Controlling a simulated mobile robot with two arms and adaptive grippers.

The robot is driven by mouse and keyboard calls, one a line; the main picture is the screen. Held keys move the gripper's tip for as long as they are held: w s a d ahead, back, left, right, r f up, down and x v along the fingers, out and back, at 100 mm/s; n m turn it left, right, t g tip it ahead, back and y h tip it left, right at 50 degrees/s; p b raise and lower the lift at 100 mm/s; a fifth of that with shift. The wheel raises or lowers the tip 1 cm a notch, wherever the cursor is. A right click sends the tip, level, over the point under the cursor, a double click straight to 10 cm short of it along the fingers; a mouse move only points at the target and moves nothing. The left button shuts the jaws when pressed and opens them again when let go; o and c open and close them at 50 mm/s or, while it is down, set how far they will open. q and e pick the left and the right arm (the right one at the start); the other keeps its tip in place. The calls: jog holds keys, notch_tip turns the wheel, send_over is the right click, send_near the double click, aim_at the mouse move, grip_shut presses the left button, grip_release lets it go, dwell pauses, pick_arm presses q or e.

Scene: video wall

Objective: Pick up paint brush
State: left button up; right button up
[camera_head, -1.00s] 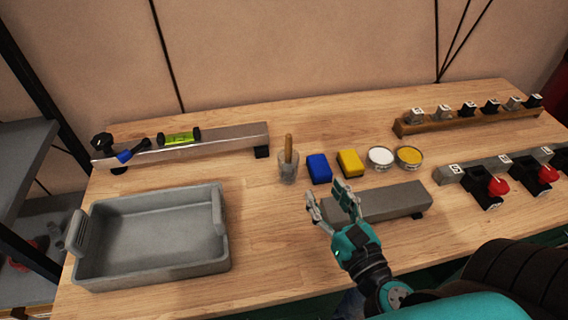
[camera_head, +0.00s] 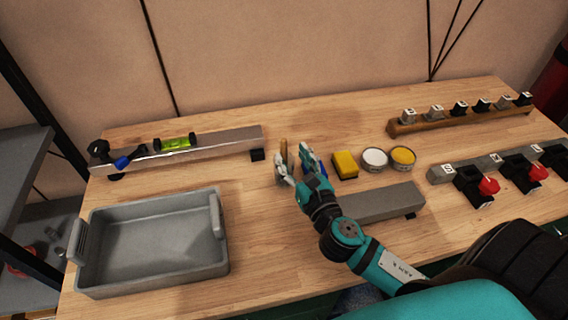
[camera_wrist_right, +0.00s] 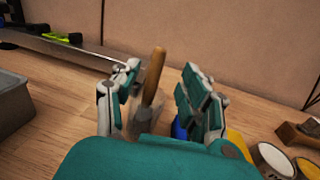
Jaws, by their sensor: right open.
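The paint brush has a wooden handle (camera_head: 283,150) that stands up beside my right gripper in the head view. In the right wrist view the handle (camera_wrist_right: 153,76) leans slightly and shows between the two fingers, nearer the left one. My right gripper (camera_head: 294,164) is open, with its fingers (camera_wrist_right: 161,73) on either side of the handle and no clear grip on it. The clear cup around the brush's lower end is mostly hidden by the fingers now. My left gripper is not in view.
A yellow block (camera_head: 345,165), a white-topped can (camera_head: 374,158) and a yellow-topped can (camera_head: 402,156) stand right of the gripper. A blue block (camera_wrist_right: 179,129) is partly hidden. A grey tray (camera_head: 152,281) is at left; a metal rail (camera_head: 225,142) lies behind.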

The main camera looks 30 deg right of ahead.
aim_at(286, 149)
jog(key=w, duration=0.5)
jog(key=shift+f+p, duration=0.1)
jog(key=shift+p, duration=0.3)
jog(key=shift+s, duration=0.1)
grip_shut()
